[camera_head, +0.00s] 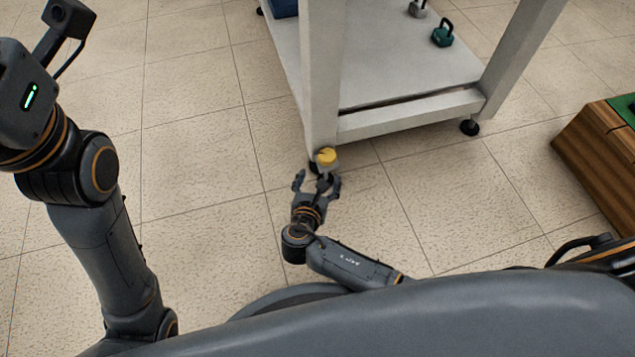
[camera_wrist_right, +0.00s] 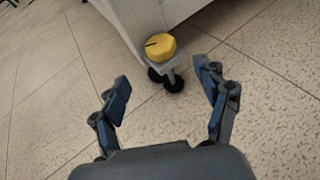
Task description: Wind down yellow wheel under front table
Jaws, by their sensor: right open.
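The yellow wheel (camera_head: 326,156) sits low at the foot of the table's near left leg. It also shows in the right wrist view (camera_wrist_right: 160,46), just above a dark caster (camera_wrist_right: 172,80) on the floor. My right gripper (camera_head: 317,180) is open and empty, close to the yellow wheel on its near side. In the right wrist view its two fingers (camera_wrist_right: 163,82) are spread wide, with the wheel beyond them and no contact visible. My left arm stands at the left of the head view; its fingers are not clearly seen.
The white table (camera_head: 400,128) has a lower shelf bearing a green kettlebell (camera_head: 442,35) and a grey one (camera_head: 417,8). Another caster (camera_head: 469,127) stands at its right leg. A wooden box (camera_head: 597,150) is at the right. The tiled floor left of the table is clear.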

